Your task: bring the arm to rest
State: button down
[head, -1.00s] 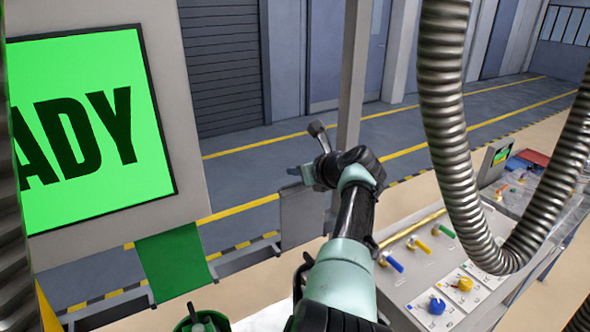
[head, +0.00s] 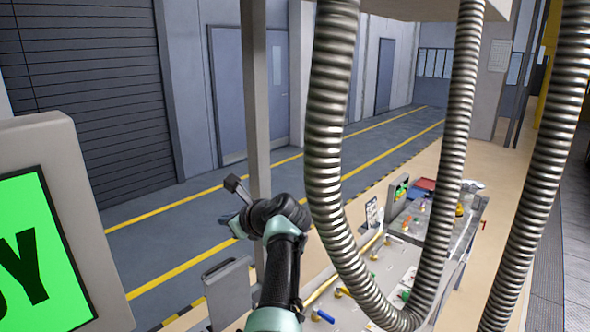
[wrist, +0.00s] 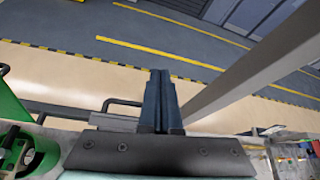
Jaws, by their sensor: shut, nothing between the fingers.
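My arm reaches up from the bottom of the head view, its wrist bent to the left. My gripper (head: 229,221) is at the arm's far end, beside a grey upright post and above the work bench. In the wrist view my gripper (wrist: 161,76) shows its two dark fingers together, with nothing between them. The fingers point out over the tan floor strip and grey floor, touching nothing that I can see.
Several ribbed metal hoses (head: 332,130) hang close at the right of my arm. The grey post (head: 256,110) stands just behind my gripper. A green screen (head: 35,250) is at left. The bench panel (head: 400,262) carries coloured handles. A green object (wrist: 15,110) is at left in the wrist view.

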jog(key=w+d+r+n+t+h+b, duration=0.1)
jog(key=d+r+n+t+h+b, duration=0.15)
jog(key=d, duration=0.25)
jog(key=d+r+n+t+h+b, duration=0.1)
jog(key=d+r+n+t+b, duration=0.15)
jog(key=d+n, duration=0.2)
jog(key=s+d+r+n+t+h+b, duration=0.2)
jog(key=s+d+r+n+t+b, duration=0.15)
jog(key=s+d+r+n, duration=0.2)
jog(key=s+d+r+n+t+h+b, duration=0.1)
jog(key=s+r+n+t+b, duration=0.1)
jog(key=s, duration=0.8)
jog(key=s+d+r+n+t+h+b, duration=0.1)
jog(key=s+r+n+t, duration=0.3)
jog(key=s, duration=0.6)
jog(key=s+d+r+n+t+h+b, duration=0.1)
jog(key=s+r+n+t+b, duration=0.3)
jog(key=s, duration=0.6)
jog(key=shift+s+d+r+n, duration=0.3)
jog(key=shift+d+n, duration=0.15)
jog(key=shift+n, duration=0.3)
